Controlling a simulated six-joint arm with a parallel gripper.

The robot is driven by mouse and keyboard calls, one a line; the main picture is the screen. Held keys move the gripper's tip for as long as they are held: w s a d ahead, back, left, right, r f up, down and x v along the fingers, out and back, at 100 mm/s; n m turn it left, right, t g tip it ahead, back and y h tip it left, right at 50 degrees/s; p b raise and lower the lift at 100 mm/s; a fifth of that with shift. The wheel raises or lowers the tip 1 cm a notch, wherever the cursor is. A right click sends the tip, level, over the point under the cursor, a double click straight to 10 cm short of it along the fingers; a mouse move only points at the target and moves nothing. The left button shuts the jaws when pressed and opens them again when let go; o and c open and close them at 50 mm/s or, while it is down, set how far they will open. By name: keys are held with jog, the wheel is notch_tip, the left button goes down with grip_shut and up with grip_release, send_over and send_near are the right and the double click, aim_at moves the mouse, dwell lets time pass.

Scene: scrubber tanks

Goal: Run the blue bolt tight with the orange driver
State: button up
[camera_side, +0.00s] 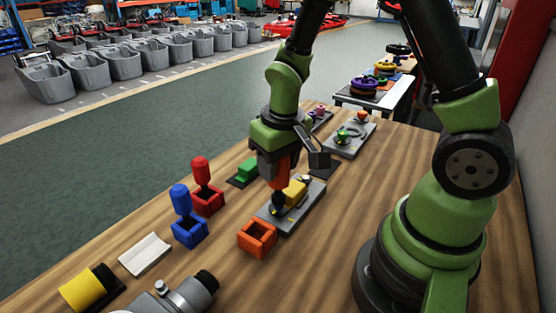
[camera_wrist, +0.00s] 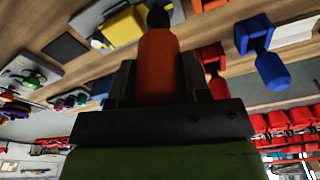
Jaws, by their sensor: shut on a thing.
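My gripper (camera_side: 274,152) is shut on the orange driver (camera_side: 270,172) and holds it roughly upright, its black end down. The wrist view also shows the orange driver (camera_wrist: 158,65) between my fingers, its dark tip (camera_wrist: 158,15) pointing away. The tip is over the near left part of a grey plate (camera_side: 288,222), beside a yellow block (camera_side: 295,192). I cannot tell whether the tip touches anything. No blue bolt can be made out; the driver hides the spot under its tip. The orange holder (camera_side: 257,239) stands empty in front of the plate.
A blue driver (camera_side: 180,199) stands in a blue holder (camera_side: 189,233), and a red driver (camera_side: 201,171) in a red holder (camera_side: 207,201). A white block (camera_side: 145,254) and yellow cylinder (camera_side: 82,291) are at front left. Another plate (camera_side: 348,145) stands farther back.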

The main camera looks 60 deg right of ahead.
jog(key=shift+f, duration=1.1)
dwell(3.1)
jog(key=shift+r, duration=2.55)
